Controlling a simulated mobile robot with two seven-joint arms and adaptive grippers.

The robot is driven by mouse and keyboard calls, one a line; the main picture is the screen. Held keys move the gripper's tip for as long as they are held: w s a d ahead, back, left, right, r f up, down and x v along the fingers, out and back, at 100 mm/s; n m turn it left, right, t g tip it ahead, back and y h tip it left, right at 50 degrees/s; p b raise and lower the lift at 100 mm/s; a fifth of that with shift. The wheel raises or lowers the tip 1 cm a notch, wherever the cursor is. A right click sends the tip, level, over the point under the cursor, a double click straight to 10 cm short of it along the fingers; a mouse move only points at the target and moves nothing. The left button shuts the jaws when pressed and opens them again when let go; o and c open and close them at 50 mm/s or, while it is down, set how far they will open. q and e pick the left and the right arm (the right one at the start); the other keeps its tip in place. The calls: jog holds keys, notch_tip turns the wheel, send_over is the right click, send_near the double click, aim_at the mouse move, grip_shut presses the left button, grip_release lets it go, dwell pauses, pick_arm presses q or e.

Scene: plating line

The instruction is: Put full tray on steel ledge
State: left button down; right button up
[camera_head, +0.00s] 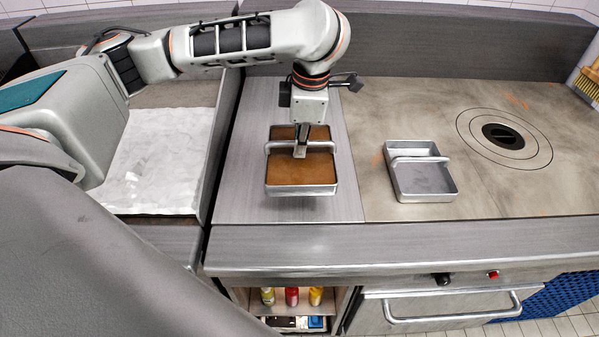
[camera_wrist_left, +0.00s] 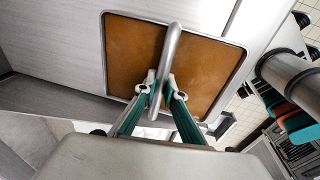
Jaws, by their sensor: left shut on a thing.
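The full tray (camera_head: 302,189) is a metal tray with a brown filling and a bar handle across its top. My left gripper (camera_head: 300,152) is shut on that handle, with the tray over the steel ledge (camera_head: 245,195). A shadow lies under the tray's front edge, so it seems held a little above the ledge. In the left wrist view both fingers of the left gripper (camera_wrist_left: 159,88) pinch the handle bar, and the brown filling of the full tray (camera_wrist_left: 205,70) shows on both sides. My right gripper is not in view.
An empty metal tray (camera_head: 424,180) with a handle stands on the cooktop (camera_head: 400,110) to the right. A round burner plate (camera_head: 504,137) lies farther right. A white sheet (camera_head: 160,160) covers the surface at left. Several bottles (camera_head: 292,296) stand on the shelf below. The front of the ledge is clear.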

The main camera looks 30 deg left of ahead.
aim_at(300, 173)
pick_arm(q)
notch_tip(300, 173, down, 9)
jog(key=shift+f, duration=0.2)
dwell(0.3)
jog(key=c, duration=2.1)
grip_release()
jog(key=shift+c, duration=0.2)
jog(key=r, duration=0.4)
jog(key=d+r, duration=0.1)
jog(key=r, duration=0.3)
jog(key=d+r, duration=0.1)
jog(key=r, duration=0.3)
jog(key=shift+s, duration=0.4)
jog(key=shift+a, duration=0.1)
jog(key=shift+s+f, duration=0.1)
